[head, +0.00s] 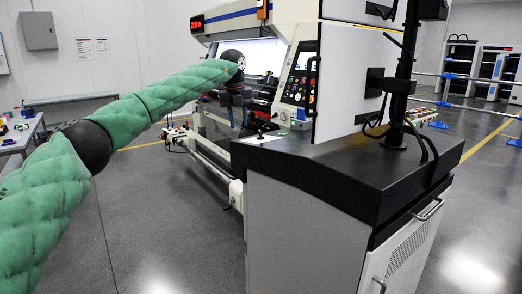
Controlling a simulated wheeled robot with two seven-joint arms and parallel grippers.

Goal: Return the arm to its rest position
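My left arm, in green quilted sleeves with black joints, comes in from the left of the head view and reaches up to the right. It ends at a dark round wrist in front of the bright panel of the inspection machine. My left gripper (236,108) hangs below that wrist, in front of the machine's dark bed. It is small and dark against dark parts, so its fingers and anything between them cannot be made out. I cannot tell whether it touches the machine. My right gripper is out of view.
The inspection machine (212,152) has a lit panel (262,55) and a button panel (299,88). A black-topped cabinet (345,165) with a monitor post fills the right foreground. A table (20,137) with small items stands at left. The grey floor between is clear.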

